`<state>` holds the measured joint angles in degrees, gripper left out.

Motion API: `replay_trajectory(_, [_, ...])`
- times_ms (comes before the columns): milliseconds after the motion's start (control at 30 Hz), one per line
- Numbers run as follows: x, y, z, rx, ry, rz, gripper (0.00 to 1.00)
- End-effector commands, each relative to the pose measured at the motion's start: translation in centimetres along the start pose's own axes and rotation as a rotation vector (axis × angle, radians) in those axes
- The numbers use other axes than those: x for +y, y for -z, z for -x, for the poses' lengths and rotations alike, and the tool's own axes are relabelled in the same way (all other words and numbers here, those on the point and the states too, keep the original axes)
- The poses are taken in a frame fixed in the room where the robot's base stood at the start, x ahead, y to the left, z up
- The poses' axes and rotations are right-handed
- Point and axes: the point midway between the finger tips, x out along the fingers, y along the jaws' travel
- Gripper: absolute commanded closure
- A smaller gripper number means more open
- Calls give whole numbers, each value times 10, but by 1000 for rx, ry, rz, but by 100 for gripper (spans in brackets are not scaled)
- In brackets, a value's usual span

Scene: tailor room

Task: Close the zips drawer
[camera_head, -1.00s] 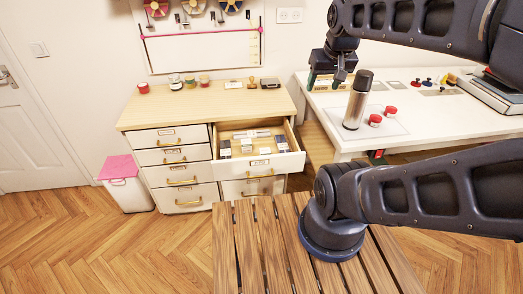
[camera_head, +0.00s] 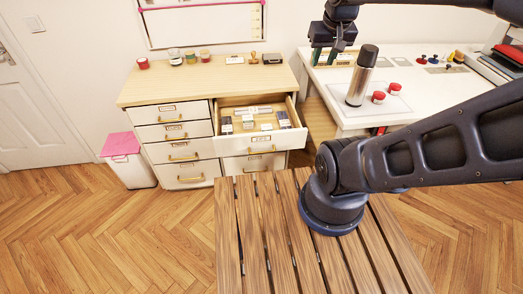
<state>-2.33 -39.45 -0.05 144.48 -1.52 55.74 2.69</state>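The open drawer (camera_head: 262,145) is pulled out of the right column of the white cabinet (camera_head: 171,147). It holds several small boxes and packets, and its front carries a label too small to read. My gripper (camera_head: 325,56) hangs above and to the right of the drawer, over the left part of the white table. Its fingers point down and appear apart, with nothing seen between them. It does not touch the drawer.
A pink-lidded bin (camera_head: 126,158) stands left. Floor before the cabinet is partly clear.

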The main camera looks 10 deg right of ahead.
Motion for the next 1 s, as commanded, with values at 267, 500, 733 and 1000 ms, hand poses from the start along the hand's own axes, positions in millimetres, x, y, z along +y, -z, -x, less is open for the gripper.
replay_trajectory(267, [-19, 22, -38, -172, -46, 28, 68])
replay_trajectory(500, [-39, 36, -74, -302, -119, 57, 68])
replay_trajectory(733, [-63, 44, -110, -407, -213, 95, 68])
replay_trajectory(1000, [-94, 48, -154, -501, -349, 148, 68])
